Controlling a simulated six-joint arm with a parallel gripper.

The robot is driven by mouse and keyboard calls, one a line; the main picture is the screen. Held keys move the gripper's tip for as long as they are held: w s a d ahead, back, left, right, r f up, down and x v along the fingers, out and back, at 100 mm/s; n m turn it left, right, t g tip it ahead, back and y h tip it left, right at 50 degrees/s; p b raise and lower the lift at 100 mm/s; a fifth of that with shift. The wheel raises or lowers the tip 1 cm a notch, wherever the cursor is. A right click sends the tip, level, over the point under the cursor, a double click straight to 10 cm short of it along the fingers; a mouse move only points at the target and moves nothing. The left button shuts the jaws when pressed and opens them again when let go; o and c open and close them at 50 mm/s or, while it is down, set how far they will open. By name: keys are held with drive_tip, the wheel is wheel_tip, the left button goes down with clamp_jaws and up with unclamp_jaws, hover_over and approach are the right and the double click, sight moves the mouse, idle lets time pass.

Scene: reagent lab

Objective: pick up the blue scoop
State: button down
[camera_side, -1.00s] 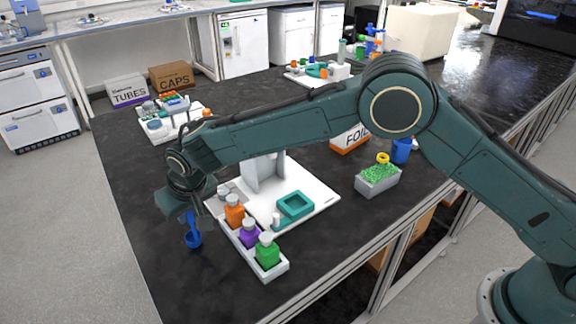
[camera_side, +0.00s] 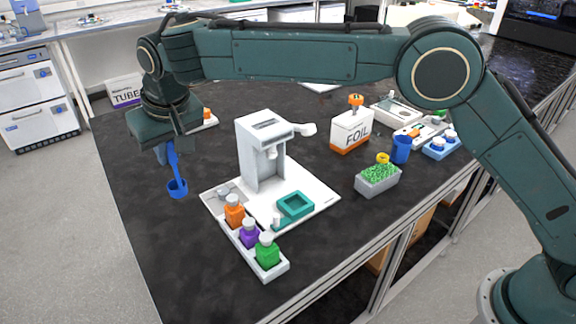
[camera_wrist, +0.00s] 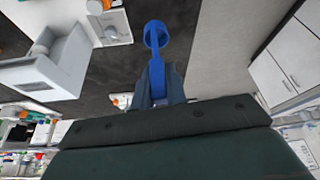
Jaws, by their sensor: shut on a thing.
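The blue scoop (camera_side: 176,186) hangs below my gripper (camera_side: 168,146) in the side view, its round cup at the bottom and its handle running up into the jaws. My gripper is shut on the handle. The wrist view shows the scoop's ring-like cup (camera_wrist: 156,36) pointing away from the jaws, with my gripper's fingers (camera_wrist: 158,88) on either side of the handle. The scoop appears held above the dark bench, apart from other things. The top of the handle is hidden by the gripper.
A white dispenser (camera_side: 262,150) stands on a white board right of the scoop. Orange, purple (camera_side: 250,236) and green bottles sit in a tray in front. The bench's left front is clear.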

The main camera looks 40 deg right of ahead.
drive_tip(key=shift+r, duration=2.05)
